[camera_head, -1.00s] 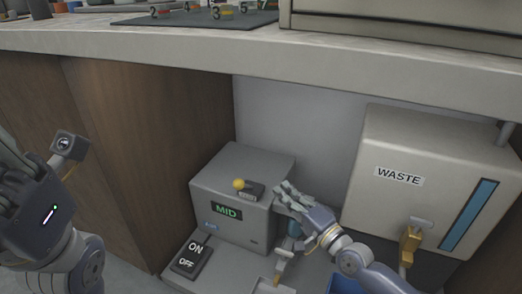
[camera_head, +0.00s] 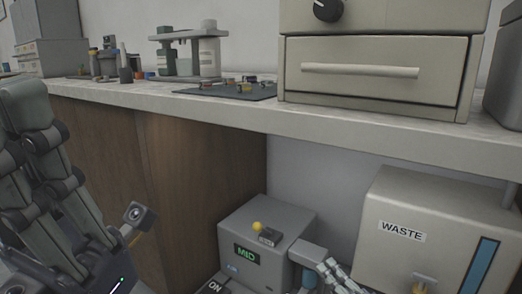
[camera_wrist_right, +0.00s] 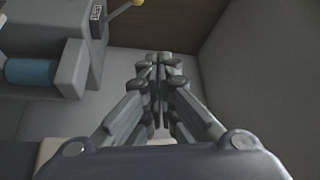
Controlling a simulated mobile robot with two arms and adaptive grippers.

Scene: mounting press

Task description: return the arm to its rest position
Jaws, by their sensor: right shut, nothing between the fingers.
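My right gripper (camera_head: 338,276) shows at the bottom edge of the head view, to the right of the grey box with the MID display (camera_head: 247,253). In the right wrist view its fingers (camera_wrist_right: 160,95) are together with nothing between them, apart from the grey box (camera_wrist_right: 60,45) at the left. My left gripper (camera_head: 35,110) is raised large at the left of the head view. Its fingers point up, and their opening is hard to judge. Most of my right arm is out of the head view.
The grey box has a yellow-knobbed lever (camera_head: 257,227) and an ON switch (camera_head: 214,288) in front. A WASTE box (camera_head: 430,215) stands at right. The counter (camera_head: 330,125) overhangs both.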

